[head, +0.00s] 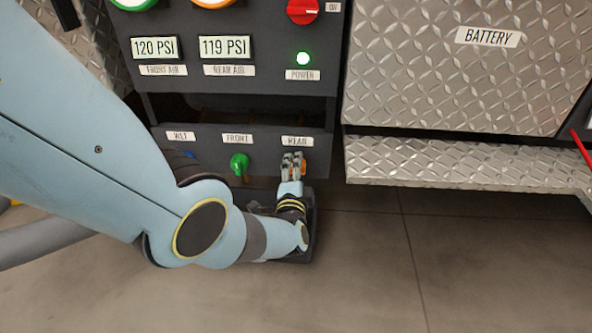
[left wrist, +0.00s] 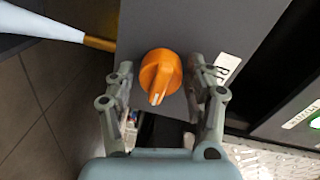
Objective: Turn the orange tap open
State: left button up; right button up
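The orange tap (left wrist: 160,75) sits on the dark panel and shows clearly in the left wrist view, its ridged handle pointing down and slightly left. In the head view only a sliver of the orange tap (head: 303,170) shows below the REAR label (head: 297,141); my left gripper hides the rest. My left gripper (head: 292,164) is at the tap. In the left wrist view its fingers (left wrist: 160,82) are open, one on each side of the tap, with a visible gap on the left; contact on the right is unclear. My right gripper is not in view.
A green tap (head: 239,163) hangs under the FRONT label, close left of my left gripper. A blue tap (head: 188,155) under WET is partly hidden by my arm. A diamond-plate step (head: 440,165) juts out at the right. The floor (head: 460,270) in front is clear.

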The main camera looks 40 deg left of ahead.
pick_arm(q)
jog(key=shift+o, duration=0.8)
jog(key=v, duration=1.2)
jog(key=shift+a, duration=0.1)
